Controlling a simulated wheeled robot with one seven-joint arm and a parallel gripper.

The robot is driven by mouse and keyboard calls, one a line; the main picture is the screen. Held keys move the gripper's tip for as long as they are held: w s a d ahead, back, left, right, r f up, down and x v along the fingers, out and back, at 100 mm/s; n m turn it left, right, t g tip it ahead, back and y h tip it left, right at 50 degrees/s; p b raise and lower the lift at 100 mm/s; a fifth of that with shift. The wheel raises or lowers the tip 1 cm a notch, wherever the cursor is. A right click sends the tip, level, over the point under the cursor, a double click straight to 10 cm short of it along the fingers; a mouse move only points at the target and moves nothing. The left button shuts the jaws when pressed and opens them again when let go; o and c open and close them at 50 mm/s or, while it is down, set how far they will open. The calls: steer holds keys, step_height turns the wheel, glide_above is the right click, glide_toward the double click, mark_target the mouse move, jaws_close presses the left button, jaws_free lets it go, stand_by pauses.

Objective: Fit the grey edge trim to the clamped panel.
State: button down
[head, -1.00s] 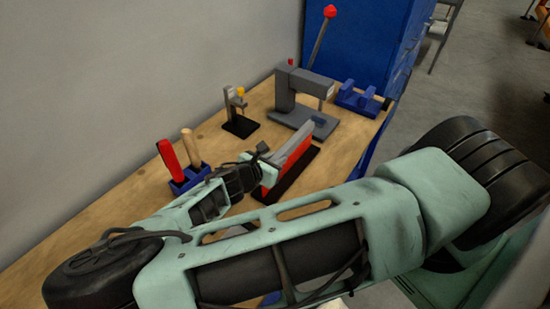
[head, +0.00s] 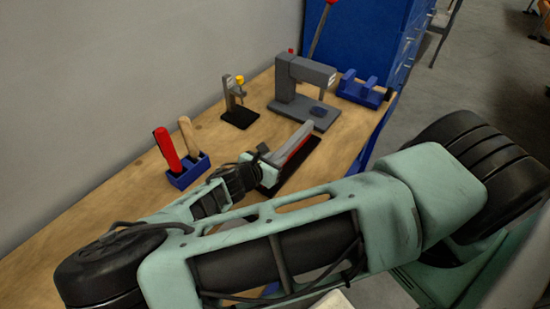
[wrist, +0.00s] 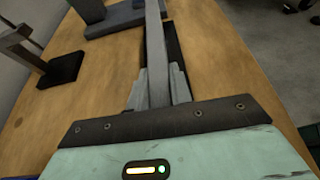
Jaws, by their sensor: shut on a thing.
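The grey edge trim (head: 294,144) is a long straight bar, angled away from my gripper (head: 261,157). In the wrist view, the trim (wrist: 157,45) runs up the middle, and my gripper (wrist: 158,92) is shut on its near end. The red clamped panel (head: 302,146) shows in the head view only as a thin red strip beside and below the trim. A black base (head: 300,161) lies under it on the bench. My gripper and arm hide the near end of the panel. I cannot tell whether the trim is fully seated on the panel edge.
A grey press (head: 304,88) stands behind on the wooden bench (head: 215,135), with a blue holder (head: 360,90) to its right. A small clamp stand (head: 238,105) is at left. A blue rack (head: 188,172) holds red-handled and wooden-handled tools. A blue cabinet (head: 360,40) stands behind.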

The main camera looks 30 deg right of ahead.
steer(key=shift+f, duration=0.1)
stand_by(0.3)
steer(key=c, duration=1.2)
jaws_free()
